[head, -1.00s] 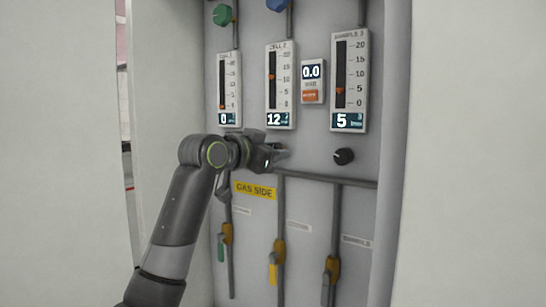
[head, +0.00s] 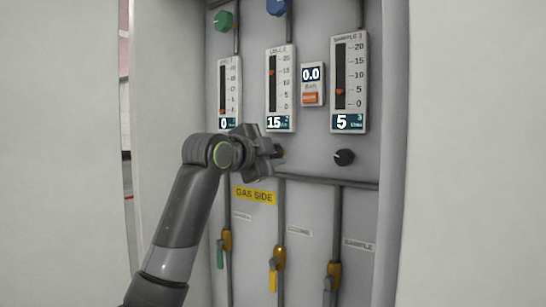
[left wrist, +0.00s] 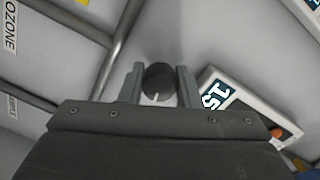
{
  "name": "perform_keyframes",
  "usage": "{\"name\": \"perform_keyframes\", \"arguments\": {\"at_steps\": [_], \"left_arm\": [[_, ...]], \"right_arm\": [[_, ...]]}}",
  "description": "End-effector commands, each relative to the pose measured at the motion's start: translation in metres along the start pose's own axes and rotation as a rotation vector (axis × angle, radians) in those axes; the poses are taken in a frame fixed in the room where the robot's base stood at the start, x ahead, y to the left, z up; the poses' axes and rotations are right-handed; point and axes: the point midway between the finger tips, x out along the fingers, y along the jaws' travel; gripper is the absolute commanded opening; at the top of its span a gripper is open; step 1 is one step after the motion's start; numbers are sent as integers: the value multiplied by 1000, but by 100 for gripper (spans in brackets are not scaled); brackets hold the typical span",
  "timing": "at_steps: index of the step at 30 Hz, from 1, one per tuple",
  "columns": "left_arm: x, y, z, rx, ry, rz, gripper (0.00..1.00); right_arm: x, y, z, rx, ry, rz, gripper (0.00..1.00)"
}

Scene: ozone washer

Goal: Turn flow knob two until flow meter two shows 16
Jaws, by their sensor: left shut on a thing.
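Flow meter two (head: 280,90) is the middle white gauge in the head view, and its display reads 15. Its orange marker sits near the 15 mark. In the left wrist view the meter (left wrist: 245,105) shows at the right. My left gripper (head: 276,154) is just below the meter, at the panel. In the left wrist view flow knob two (left wrist: 158,82), a dark round knob with a white mark, sits between the two fingers, which are shut on it. In the head view the gripper mostly hides this knob. My right gripper is not in view.
Flow meter one (head: 229,92) reads 0 and flow meter three (head: 350,84) reads 5, with a black knob (head: 344,157) below it. Pipes and valves with handles (head: 275,268) run beneath the gripper. Cabinet walls (head: 462,170) flank the panel.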

Motion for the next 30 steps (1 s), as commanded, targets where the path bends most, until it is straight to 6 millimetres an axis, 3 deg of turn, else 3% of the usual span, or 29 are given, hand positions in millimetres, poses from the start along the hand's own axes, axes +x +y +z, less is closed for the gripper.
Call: {"name": "perform_keyframes", "arguments": {"at_steps": [20, 21, 26, 30], "left_arm": [[1, 3, 1, 67, -4, 3, 7], [1, 3, 1, 67, -4, 3, 31], [1, 2, 1, 67, -4, 1, 51], [0, 1, 0, 68, -4, -1, 51]], "right_arm": [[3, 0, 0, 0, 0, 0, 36], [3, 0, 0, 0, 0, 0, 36], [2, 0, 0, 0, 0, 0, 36], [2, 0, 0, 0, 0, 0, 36]]}}
